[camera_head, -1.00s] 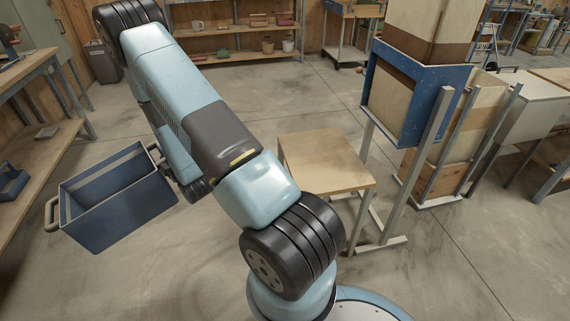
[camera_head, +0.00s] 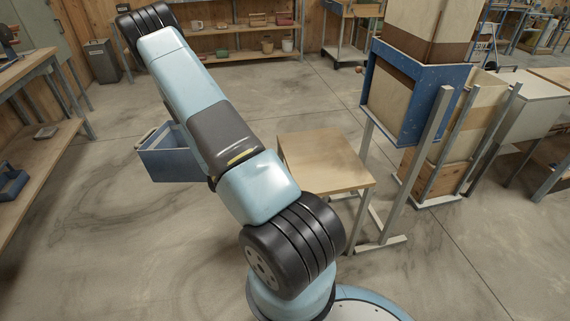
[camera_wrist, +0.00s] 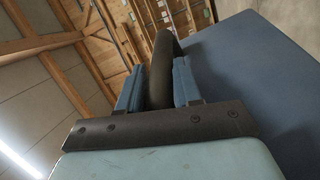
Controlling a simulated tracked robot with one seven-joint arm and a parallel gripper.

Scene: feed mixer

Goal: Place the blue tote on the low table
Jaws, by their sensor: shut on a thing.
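The blue tote (camera_head: 172,163) hangs in the air left of my arm in the head view, partly hidden behind the arm. The low table (camera_head: 328,160) has a bare wooden top and stands right of my arm, apart from the tote.
A blue-framed hopper (camera_head: 412,95) on metal legs stands close to the right of the low table. A workbench (camera_head: 40,150) with a lower shelf runs along the left. Shelving (camera_head: 240,32) stands at the back wall. The floor left of the low table is clear.

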